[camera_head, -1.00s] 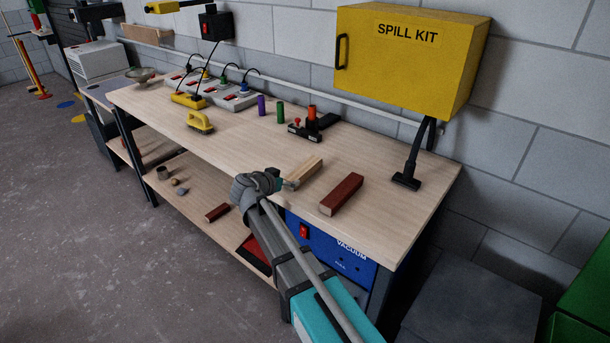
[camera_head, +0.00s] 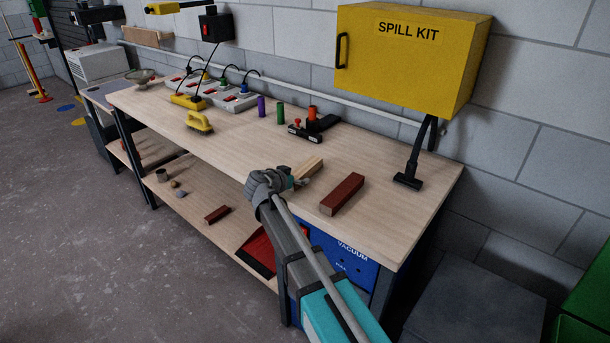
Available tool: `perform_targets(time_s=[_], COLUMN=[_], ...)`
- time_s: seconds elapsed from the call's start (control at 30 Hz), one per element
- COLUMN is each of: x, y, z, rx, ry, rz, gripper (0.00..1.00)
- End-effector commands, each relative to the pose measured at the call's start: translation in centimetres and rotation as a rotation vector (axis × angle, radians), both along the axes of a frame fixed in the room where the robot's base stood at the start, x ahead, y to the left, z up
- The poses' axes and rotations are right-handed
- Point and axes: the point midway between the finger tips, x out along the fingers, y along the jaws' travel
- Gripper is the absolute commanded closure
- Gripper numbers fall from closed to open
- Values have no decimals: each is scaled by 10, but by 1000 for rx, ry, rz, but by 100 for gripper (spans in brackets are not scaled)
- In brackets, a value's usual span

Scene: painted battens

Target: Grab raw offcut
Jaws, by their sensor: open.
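The raw offcut (camera_head: 311,165) is a short block of bare, pale wood. It lies on the workbench top (camera_head: 240,153), left of a dark red painted batten (camera_head: 342,194). My gripper (camera_head: 298,183) is at the near end of the raw offcut, open. My wrist and arm hide the offcut's near end, and I cannot tell whether the fingers touch it or lie around it.
A yellow brush (camera_head: 199,123), purple and green cylinders, and a black and red tool (camera_head: 312,126) stand farther back. A black lamp base (camera_head: 408,181) is at right, under the yellow spill kit box (camera_head: 405,60). The bench's front left top is clear.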

Motion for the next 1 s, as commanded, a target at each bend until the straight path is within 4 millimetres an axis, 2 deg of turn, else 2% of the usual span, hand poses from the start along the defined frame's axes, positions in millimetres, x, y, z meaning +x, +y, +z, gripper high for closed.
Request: perform_targets(time_s=[0.43, 0.9, 1.0], x=[0, -1, 0], y=[0, 0, 0], z=[0, 0, 0], rx=[0, 0, 0], ry=[0, 0, 0], rz=[0, 0, -1], gripper=[0, 87, 89])
